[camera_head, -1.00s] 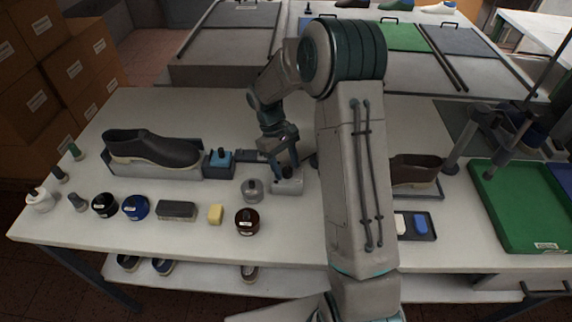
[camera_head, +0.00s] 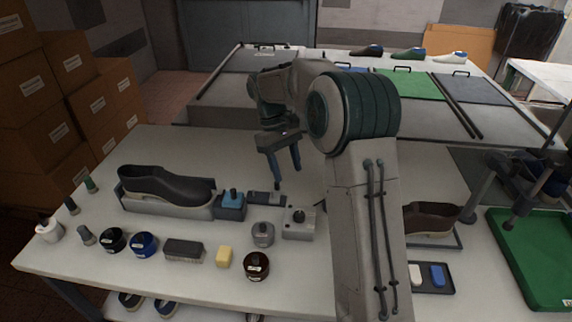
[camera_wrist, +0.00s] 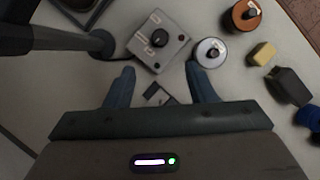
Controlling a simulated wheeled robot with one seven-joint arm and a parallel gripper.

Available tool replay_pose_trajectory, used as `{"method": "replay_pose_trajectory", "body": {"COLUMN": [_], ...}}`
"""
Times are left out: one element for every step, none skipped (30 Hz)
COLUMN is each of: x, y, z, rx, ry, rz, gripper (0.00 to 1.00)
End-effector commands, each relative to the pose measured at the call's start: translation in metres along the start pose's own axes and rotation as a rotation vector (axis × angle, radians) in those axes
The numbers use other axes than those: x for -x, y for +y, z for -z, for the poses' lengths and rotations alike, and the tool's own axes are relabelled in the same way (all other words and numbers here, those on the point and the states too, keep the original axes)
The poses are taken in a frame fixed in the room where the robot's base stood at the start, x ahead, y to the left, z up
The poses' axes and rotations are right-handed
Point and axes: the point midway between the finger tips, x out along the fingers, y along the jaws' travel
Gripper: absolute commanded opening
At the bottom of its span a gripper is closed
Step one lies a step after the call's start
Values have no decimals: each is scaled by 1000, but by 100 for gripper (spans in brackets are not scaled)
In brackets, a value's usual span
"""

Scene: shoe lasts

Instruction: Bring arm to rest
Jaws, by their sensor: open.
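My gripper (camera_head: 287,172) hangs above the white table (camera_head: 160,137), fingers pointing down, behind the grey box with a black knob (camera_head: 300,222). Its fingers are apart with nothing between them. In the wrist view my gripper (camera_wrist: 160,82) shows two blue-grey fingers spread apart. The grey knob box (camera_wrist: 158,38) lies beyond the fingertips there, with the round grey tin (camera_wrist: 210,52) to its right. My arm crosses the middle of the head view and hides part of the table.
A dark shoe (camera_head: 165,186) rests in a grey holder at left. Jars, a brush (camera_head: 184,250) and a yellow block (camera_head: 224,257) line the front. A brown shoe (camera_head: 432,217), a small tray (camera_head: 432,277) and a green tray (camera_head: 530,262) are at right. Cartons (camera_head: 100,92) stand at left.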

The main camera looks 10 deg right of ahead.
Motion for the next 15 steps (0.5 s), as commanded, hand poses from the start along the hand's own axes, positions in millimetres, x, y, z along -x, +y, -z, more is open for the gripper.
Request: {"method": "replay_pose_trajectory", "body": {"x": [3,5,6,7,7,8,8,7,7,7,7,7,7,7,7], "y": [0,0,0,0,0,0,0,0,0,0,0,0,0,0,0], "z": [0,0,0,0,0,0,0,0,0,0,0,0,0,0,0], "rx": [0,0,0,0,0,0,0,0,0,0,0,0,0,0,0], "ry": [0,0,0,0,0,0,0,0,-1,0,-1,-1,-1,-1,-1], "rz": [0,0,0,0,0,0,0,0,0,0,0,0,0,0,0], "gripper": [50,50,50,50,50,50,50,50,50,50,50,50,50,50,50]}}
